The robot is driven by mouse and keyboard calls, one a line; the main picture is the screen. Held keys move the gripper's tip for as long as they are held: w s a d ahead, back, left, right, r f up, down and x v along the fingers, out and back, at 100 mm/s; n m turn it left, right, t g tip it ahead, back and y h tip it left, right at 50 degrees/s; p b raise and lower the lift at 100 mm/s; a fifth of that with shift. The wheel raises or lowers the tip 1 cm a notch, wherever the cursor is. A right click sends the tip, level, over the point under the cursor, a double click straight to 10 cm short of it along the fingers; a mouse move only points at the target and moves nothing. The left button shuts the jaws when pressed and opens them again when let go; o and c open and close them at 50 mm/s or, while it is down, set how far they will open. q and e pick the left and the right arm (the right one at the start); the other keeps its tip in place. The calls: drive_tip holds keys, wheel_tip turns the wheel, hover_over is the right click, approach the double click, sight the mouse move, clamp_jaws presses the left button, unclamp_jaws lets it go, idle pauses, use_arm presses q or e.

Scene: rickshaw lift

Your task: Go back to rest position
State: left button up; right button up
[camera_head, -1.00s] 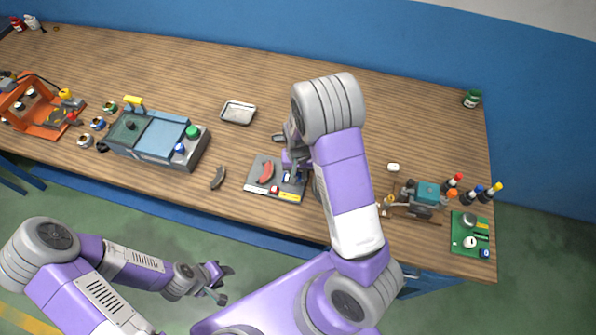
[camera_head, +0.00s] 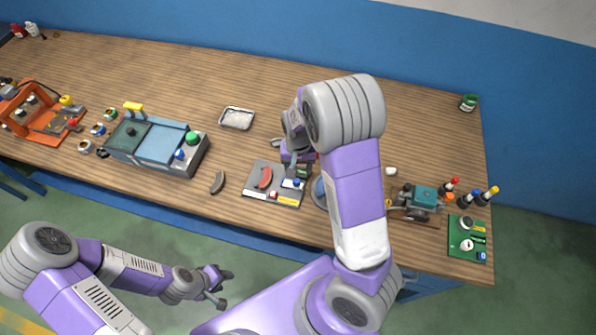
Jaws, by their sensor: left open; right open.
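My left gripper (camera_head: 221,285) is open and empty. It hangs over the floor in front of the table's front edge, at the lower left of the head view. My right arm reaches over the table. My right gripper (camera_head: 299,172) points down at the right part of a grey tray (camera_head: 257,193), and my arm partly hides it. Its fingertips are small and hard to make out. The tray holds a red curved piece (camera_head: 265,178) and small blue, white and red parts. A teal rickshaw (camera_head: 421,197) stands on the table to the right of my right arm.
On the wooden table (camera_head: 200,80) are a blue-grey machine (camera_head: 158,142), an orange rack (camera_head: 45,118), a metal dish (camera_head: 237,118), a dark curved piece (camera_head: 218,182), a green board (camera_head: 467,238) and several small bottles (camera_head: 470,196). The table's back middle is clear.

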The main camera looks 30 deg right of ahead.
drive_tip(key=shift+r, duration=0.35)
idle(0.3)
